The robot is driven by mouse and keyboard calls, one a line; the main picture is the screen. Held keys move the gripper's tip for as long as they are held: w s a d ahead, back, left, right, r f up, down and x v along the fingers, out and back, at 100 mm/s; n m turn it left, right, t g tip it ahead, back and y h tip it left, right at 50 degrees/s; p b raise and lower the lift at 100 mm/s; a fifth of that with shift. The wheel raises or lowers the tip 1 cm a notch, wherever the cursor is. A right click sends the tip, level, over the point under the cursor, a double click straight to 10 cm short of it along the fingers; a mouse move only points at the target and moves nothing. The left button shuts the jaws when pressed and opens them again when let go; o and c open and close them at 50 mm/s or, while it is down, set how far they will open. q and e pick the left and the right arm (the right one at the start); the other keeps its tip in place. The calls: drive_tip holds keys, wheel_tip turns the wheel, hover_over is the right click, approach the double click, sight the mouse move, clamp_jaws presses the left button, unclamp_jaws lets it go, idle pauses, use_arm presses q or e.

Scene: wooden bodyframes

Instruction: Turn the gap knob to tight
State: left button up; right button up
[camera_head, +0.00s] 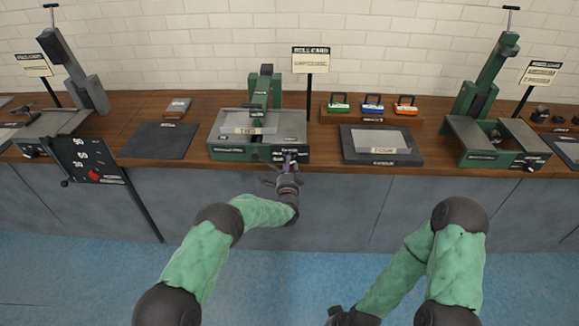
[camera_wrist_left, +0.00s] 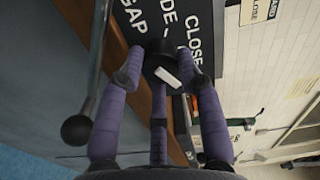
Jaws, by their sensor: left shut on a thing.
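The gap knob (camera_wrist_left: 160,58) is a small black knob with a white mark, on a dark panel (camera_wrist_left: 190,20) lettered GAP, CLOSE and a partly covered word ending in DE. My left gripper (camera_wrist_left: 165,75) has its purple fingers closed around the knob. In the head view, my left gripper (camera_head: 289,163) is at the front right of the middle green machine (camera_head: 232,153) and hides the knob there. My right gripper (camera_head: 350,317) is low at the bottom edge, partly cut off and away from the bench; its fingers cannot be made out.
A lever with a black ball end (camera_wrist_left: 77,130) hangs close beside my left fingers. A dark mat (camera_head: 350,150) with a labelled plate lies right of the machine, and several coloured padlocks (camera_head: 372,103) stand behind it. Another green machine (camera_head: 465,140) is further right.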

use_arm(q)
drive_tip(key=shift+f, duration=0.1)
drive_tip(key=o, duration=1.1)
drive_tip(key=shift+o, duration=0.2)
drive_tip(key=shift+s, duration=0.1)
drive_tip(key=s, duration=1.1)
drive_tip(key=shift+s, duration=0.4)
drive_tip(key=s+a+f+n+g+h, duration=0.1)
drive_tip(key=s+a+f+n+g, duration=0.3)
drive_tip(key=s+f, duration=0.45)
drive_tip(key=s+a+f+n+g+h, duration=0.1)
drive_tip(key=s+f+n+g, duration=0.45)
drive_tip(key=s+f, duration=0.35)
drive_tip(key=s+f+n+g+h, duration=0.1)
drive_tip(key=s+n+g, duration=0.3)
drive_tip(key=s, duration=0.7)
drive_tip(key=s+a+f+n+g+h+p, duration=0.1)
drive_tip(key=s+f+n+g, duration=0.2)
drive_tip(key=s, duration=0.8)
drive_tip(key=shift+s+f+n+g, duration=0.2)
drive_tip(key=shift+n+g, duration=0.35)
drive_tip(key=shift+n, duration=0.3)
